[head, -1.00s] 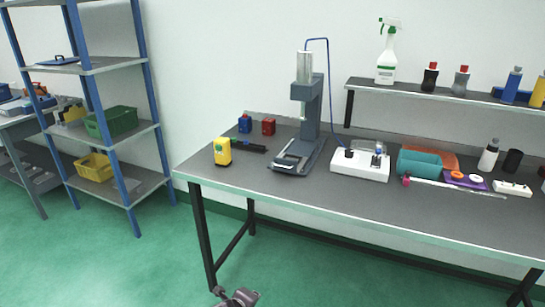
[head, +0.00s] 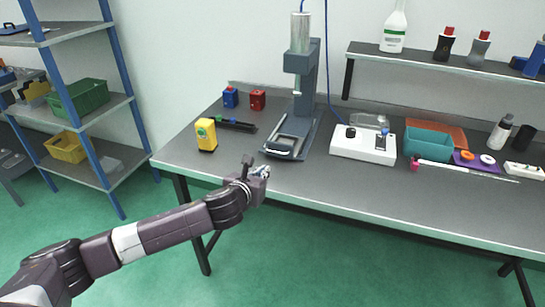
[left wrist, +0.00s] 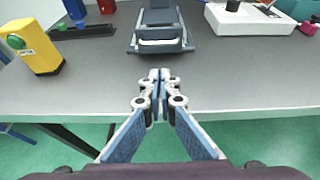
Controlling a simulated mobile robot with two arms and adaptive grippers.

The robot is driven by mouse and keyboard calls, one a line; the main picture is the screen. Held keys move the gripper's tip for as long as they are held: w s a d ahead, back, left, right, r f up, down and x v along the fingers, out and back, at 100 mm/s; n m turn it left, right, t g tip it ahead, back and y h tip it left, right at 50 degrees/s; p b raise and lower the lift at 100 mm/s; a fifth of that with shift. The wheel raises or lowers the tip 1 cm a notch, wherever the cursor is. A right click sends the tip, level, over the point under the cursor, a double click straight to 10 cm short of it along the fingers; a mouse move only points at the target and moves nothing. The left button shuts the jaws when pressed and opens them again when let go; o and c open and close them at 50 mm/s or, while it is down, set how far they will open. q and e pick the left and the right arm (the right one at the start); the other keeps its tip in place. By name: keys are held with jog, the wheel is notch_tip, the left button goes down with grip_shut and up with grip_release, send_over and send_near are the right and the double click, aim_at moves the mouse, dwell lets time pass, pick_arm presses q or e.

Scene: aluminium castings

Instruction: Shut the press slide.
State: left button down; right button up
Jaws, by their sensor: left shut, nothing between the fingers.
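The press (head: 304,88) stands on the grey workbench, a dark column with a silver cylinder on top. Its slide (head: 284,143), a flat tray with a pale front handle, sticks out at the press's foot toward the bench's front edge. In the left wrist view the slide's handle (left wrist: 160,43) shows straight ahead, beyond my fingertips. My left gripper (head: 262,172) is shut and empty at the bench's front edge, short of the slide and apart from it. In the left wrist view its fingertips (left wrist: 160,75) meet. My right gripper is not in view.
A yellow device (head: 206,135) stands left of the slide, with a dark bar (head: 236,125) and blue and red boxes (head: 258,99) behind. A white control box (head: 363,146) and teal bin (head: 428,142) are on the right. The bench front before the slide is clear.

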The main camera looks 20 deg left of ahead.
pick_arm(q)
jog(key=x, duration=0.5)
jog(key=shift+w, duration=0.2)
jog(key=shift+w+r+p, duration=0.15)
jog(key=shift+w+p, duration=0.2)
jog(key=shift+w, duration=1.4)
jog(key=shift+w+r, duration=0.1)
jog(key=shift+w, duration=0.15)
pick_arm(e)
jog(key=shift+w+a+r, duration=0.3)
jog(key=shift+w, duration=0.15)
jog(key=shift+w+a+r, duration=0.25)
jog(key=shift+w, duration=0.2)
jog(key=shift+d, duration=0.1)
